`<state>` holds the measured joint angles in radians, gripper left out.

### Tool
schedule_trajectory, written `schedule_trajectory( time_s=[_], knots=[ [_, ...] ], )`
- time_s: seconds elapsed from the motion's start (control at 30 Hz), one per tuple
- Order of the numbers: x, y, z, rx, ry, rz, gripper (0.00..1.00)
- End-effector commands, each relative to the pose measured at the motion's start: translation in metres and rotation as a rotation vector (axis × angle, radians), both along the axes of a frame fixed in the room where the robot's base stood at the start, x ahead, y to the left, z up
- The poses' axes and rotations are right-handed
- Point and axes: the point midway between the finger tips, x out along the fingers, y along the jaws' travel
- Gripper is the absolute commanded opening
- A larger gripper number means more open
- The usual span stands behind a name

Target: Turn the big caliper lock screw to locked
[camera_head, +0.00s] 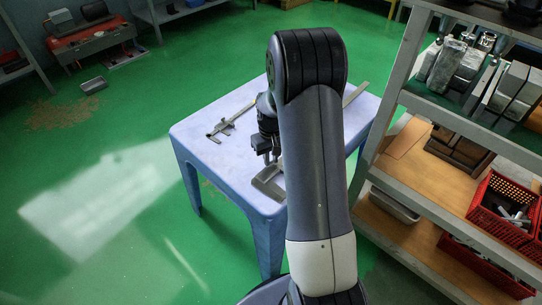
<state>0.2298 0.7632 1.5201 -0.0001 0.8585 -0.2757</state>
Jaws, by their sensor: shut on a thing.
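The big caliper lies on the pale blue table (195,131). Its grey jaws (266,182) show left of my arm, and the far end of its beam (355,94) shows right of it. My arm hides its middle. My gripper (268,160) points down at the caliper, just above its jaws, and is shut at the lock screw. The screw itself is too small and covered to see, so I cannot tell how far it is turned. A smaller caliper (232,123) lies apart on the table, to the left of my gripper.
A grey shelf rack (420,104) stands close to the right of the table, with metal blocks (450,65) and red crates (503,206). Green floor (120,190) is open to the left. A red toolbox (92,42) and a small grey tray (93,85) are at the back left.

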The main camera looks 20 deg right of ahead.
Motion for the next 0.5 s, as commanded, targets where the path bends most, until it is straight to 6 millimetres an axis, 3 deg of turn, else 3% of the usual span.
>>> schedule_trajectory(
  time_s=[0.5],
  knots=[
    [0.0, 0.0001, 0.0007, 0.0, 0.0, -0.49, 0.0]
  ],
)
